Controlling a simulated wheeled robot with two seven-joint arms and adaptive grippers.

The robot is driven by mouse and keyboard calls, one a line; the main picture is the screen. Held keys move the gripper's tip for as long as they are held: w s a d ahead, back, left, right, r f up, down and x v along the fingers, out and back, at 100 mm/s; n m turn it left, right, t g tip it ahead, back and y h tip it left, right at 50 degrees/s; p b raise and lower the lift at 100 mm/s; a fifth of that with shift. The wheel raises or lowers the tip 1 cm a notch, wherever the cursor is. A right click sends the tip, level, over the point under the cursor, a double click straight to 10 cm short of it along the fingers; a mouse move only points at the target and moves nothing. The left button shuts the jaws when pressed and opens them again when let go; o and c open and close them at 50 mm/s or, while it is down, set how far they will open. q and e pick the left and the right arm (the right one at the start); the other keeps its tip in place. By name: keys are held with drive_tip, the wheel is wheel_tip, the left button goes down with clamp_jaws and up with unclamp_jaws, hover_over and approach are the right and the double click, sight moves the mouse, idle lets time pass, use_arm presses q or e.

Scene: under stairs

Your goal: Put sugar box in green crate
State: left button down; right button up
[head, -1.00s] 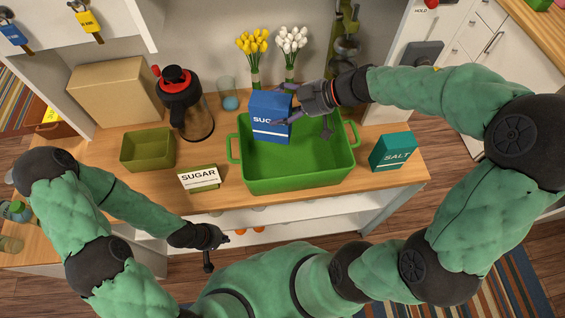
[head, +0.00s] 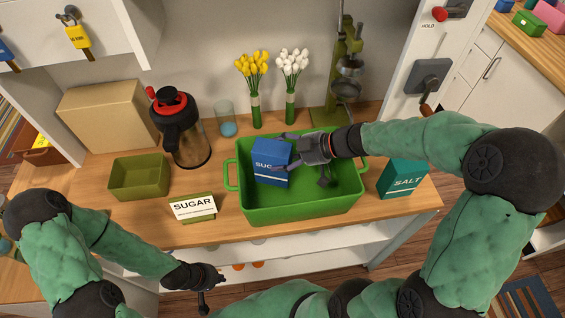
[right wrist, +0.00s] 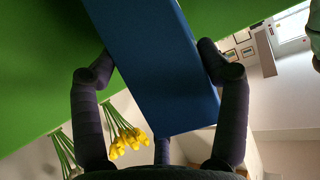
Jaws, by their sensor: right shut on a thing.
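The blue sugar box (head: 270,163), lettered "SUG…", is held tilted at the left part of the green crate (head: 300,215), its lower part within the crate's walls. I cannot tell whether it touches the crate floor. My right gripper (head: 291,153) reaches over the crate from the right and is shut on the box. In the right wrist view the blue box (right wrist: 160,65) sits between the fingers with the green crate wall (right wrist: 40,70) beyond it. My left gripper (head: 212,289) is empty with fingers apart, in front of the counter.
A "SUGAR" card (head: 193,207) stands front left of the crate, and a teal salt box (head: 403,179) right of it. An olive bin (head: 139,177), a black and red jug (head: 181,130), a cardboard box (head: 105,112), and yellow (head: 252,75) and white flowers (head: 292,68) stand behind or left.

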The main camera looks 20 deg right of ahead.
wheel_tip(320, 180, down, 3)
drive_tip(key=shift+w+r+b, duration=0.1)
drive_tip(key=shift+b, duration=0.45)
drive_tip(key=shift+r, duration=0.1)
drive_tip(key=shift+f, duration=0.2)
drive_tip(key=o, duration=1.7)
drive_tip(key=shift+r, duration=0.1)
